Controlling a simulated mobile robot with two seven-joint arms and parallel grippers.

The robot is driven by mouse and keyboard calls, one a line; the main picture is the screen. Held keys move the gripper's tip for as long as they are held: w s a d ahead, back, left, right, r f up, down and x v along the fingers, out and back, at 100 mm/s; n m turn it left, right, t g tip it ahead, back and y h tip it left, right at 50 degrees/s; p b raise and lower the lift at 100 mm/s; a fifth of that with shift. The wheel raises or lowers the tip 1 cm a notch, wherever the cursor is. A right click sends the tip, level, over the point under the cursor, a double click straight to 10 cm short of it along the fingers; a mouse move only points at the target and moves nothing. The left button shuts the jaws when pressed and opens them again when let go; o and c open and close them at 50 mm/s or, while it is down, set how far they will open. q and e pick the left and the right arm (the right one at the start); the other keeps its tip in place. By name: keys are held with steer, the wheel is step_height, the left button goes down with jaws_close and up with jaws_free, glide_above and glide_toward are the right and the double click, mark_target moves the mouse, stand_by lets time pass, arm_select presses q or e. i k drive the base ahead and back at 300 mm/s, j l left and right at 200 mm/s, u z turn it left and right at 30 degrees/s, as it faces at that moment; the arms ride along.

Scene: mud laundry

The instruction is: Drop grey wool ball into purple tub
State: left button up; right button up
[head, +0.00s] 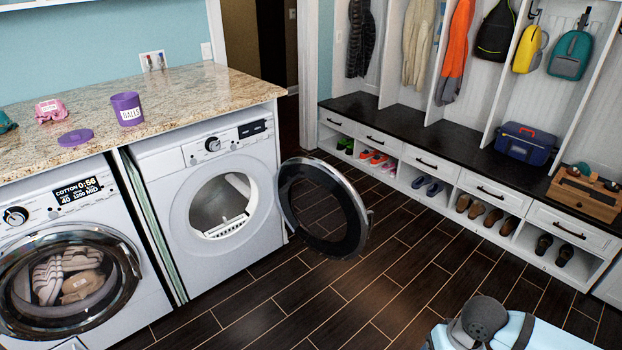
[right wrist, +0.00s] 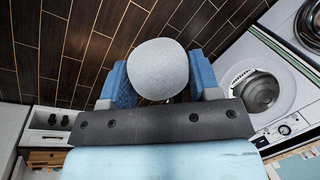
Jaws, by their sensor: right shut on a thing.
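The grey wool ball (right wrist: 158,66) shows in the right wrist view as a pale round ball. My right gripper (right wrist: 160,84) is shut on it, with a blue finger on each side. The purple tub (head: 127,109), labelled "BALLS", stands upright on the granite counter in the head view, with its top open. A flat purple lid (head: 75,138) lies on the counter in front and to the left of it. The held ball is over the dark floor, away from the tub. My left gripper is in neither view.
The granite counter (head: 185,88) also holds a pink object (head: 50,111) left of the tub. Below it, the right-hand machine's round door (head: 322,209) hangs open into the room. A bench with cubbies (head: 455,150) lines the far wall. The middle floor is clear.

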mark_target(124, 115)
steer(key=i+j+u, duration=0.1)
steer(key=u, duration=0.35)
steer(key=i+u, duration=0.4)
steer(key=i+l+u, duration=0.1)
steer(key=u, duration=0.35)
steer(key=i+l+u, duration=0.6)
steer(key=i, duration=0.2)
steer(key=i+l, duration=0.35)
steer(key=i+l+u, duration=0.1)
steer(key=i+l, duration=0.2)
steer(key=l, duration=0.2)
